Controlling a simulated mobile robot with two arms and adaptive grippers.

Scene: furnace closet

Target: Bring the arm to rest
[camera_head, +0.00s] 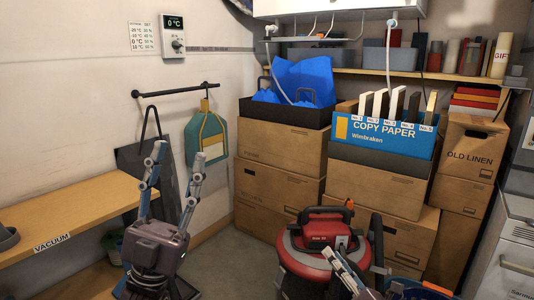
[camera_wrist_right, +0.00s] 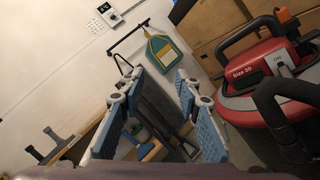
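The vacuum also shows in the right wrist view (camera_wrist_right: 262,80), to the right of the right gripper's fingers.
Stacked cartons (camera_head: 278,150) fill the back, with a copy paper box (camera_head: 385,138) on top. A wooden shelf (camera_head: 75,215) runs along the left. A green dustpan (camera_head: 205,138) hangs from a black wall rail (camera_head: 175,91). Some floor (camera_head: 232,268) is bare left of the vacuum.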

